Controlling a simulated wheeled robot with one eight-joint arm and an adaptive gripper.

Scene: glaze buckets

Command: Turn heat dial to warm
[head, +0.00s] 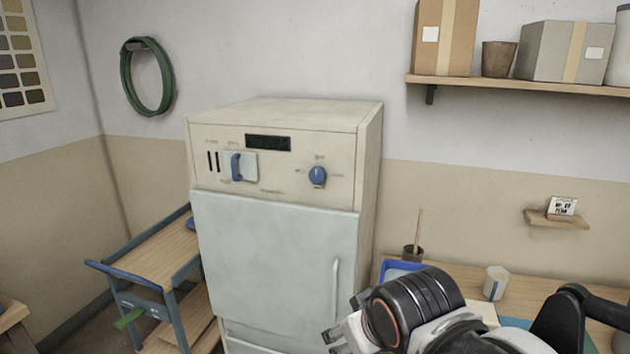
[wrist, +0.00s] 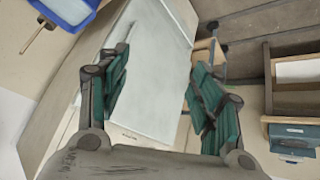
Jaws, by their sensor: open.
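The heat dial (head: 317,175) is a round blue knob with a light pointer mark, on the upper right of the front panel of a cream cabinet (head: 273,157). Small labels surround the dial but are too blurred to read. My gripper (head: 335,338) is low in the head view, below and right of the dial and apart from it. In the wrist view my gripper (wrist: 158,100) is open, with teal finger pads and nothing between them. The cabinet's pale door (wrist: 150,65) shows beyond the fingers. The dial is not visible in the wrist view.
A blue handle (head: 236,167) and dark display (head: 268,143) share the panel. The door has a vertical handle (head: 335,288). A blue-framed cart (head: 150,255) stands left.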

